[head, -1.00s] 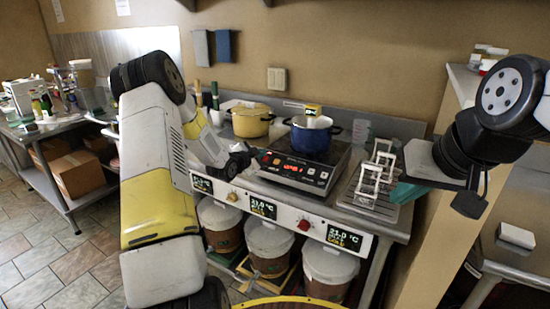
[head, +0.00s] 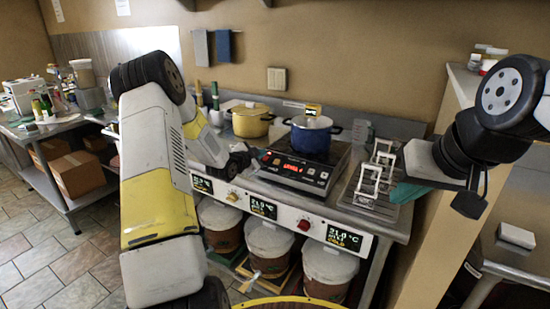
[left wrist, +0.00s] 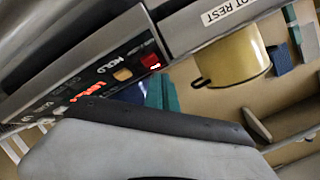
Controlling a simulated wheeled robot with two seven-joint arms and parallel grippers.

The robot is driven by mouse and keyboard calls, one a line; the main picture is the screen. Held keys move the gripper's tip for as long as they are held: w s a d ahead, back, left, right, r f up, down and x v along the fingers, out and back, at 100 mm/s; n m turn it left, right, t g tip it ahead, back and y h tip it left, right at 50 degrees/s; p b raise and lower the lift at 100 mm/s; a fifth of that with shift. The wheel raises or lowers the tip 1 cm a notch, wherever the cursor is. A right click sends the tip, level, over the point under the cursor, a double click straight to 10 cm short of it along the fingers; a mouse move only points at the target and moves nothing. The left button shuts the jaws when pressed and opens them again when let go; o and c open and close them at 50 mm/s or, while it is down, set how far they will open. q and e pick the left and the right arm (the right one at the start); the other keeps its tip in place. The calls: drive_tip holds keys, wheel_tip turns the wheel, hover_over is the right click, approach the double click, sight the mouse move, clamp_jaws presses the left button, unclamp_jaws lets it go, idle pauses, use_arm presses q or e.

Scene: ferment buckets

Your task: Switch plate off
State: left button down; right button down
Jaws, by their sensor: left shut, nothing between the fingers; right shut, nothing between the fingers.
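The hot plate (head: 292,170) stands on the steel counter with a blue pot (head: 311,137) on it. Its sloping front panel has a lit red display and small buttons. My left gripper (head: 246,157) is shut and empty, close to the panel's left front corner; I cannot tell whether it touches. In the left wrist view the panel (left wrist: 112,75) shows red lit characters, the word HOLD, an orange button (left wrist: 122,74) and a red button (left wrist: 151,61). My grey gripper body covers the lower part of that view. My right gripper (head: 470,204) is shut and empty at the right, away from the plate.
A yellow pot (head: 250,121) sits left of the plate, by the HOT REST label (left wrist: 229,11). A rack with white frames (head: 372,180) stands right of the plate. Lidded buckets (head: 269,243) stand under the counter, below a panel with displays and knobs.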

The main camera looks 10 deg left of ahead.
use_arm(q)
drive_tip(key=shift+f, duration=0.15)
idle(0.5)
drive_tip(key=shift+w+d+f, duration=0.1)
drive_tip(key=shift+w+f, duration=0.1)
drive_tip(key=shift+f, duration=0.05)
drive_tip(key=shift+w+f, duration=0.2)
drive_tip(key=shift+f, duration=0.2)
idle(0.7)
drive_tip(key=shift+s+r, duration=0.4)
drive_tip(key=shift+r, duration=0.4)
wheel_tip(320, 180, up, 5)
drive_tip(key=s+a, duration=0.1)
drive_tip(key=s, duration=0.1)
drive_tip(key=shift+s+r, duration=0.15)
drive_tip(key=shift+s, duration=0.25)
drive_tip(key=shift+a, duration=0.1)
idle(0.3)
